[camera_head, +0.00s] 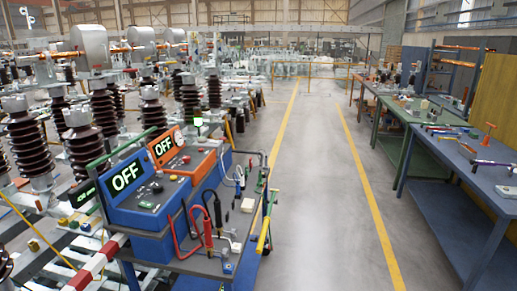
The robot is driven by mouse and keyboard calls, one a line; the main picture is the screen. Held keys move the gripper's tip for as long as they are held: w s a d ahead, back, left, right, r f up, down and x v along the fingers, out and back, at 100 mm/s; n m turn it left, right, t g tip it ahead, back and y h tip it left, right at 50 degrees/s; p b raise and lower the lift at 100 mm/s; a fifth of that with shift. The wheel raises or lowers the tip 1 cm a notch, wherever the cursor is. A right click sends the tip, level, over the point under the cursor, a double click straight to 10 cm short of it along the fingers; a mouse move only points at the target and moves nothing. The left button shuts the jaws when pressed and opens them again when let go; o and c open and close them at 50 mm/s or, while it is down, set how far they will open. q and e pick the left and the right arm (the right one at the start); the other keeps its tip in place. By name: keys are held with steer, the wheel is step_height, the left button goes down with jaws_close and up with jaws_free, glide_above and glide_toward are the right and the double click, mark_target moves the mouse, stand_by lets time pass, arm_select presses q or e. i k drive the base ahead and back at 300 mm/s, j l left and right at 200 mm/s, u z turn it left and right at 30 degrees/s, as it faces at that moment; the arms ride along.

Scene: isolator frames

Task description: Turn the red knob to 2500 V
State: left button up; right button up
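A blue instrument (148,218) and an orange instrument (196,160) stand side by side on a cart at centre left. The blue one's display (126,177) reads OFF, and the orange one's display (163,146) also reads OFF. Small dark and coloured controls sit on both panels. They are too small to tell which is the red knob or where it points; no 2500 V marking is readable. Neither of my grippers is in view.
Red and black leads (207,226) lie on the cart's front. Brown ribbed insulators (88,146) crowd the left, with a red-white bar (96,262) low in front. Workbenches (468,178) with tools line the right. The grey aisle (318,200) between yellow lines is clear.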

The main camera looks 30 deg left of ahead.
mark_target(186, 159)
steer(key=i, duration=3.3)
steer(key=i+u, duration=0.1)
steer(key=u, duration=0.3)
steer(key=i+u, duration=0.1)
steer(key=u, duration=0.25)
steer(key=l+u, duration=0.1)
steer(key=u, duration=0.3)
steer(key=i+l+u, duration=0.1)
steer(key=u, duration=0.3)
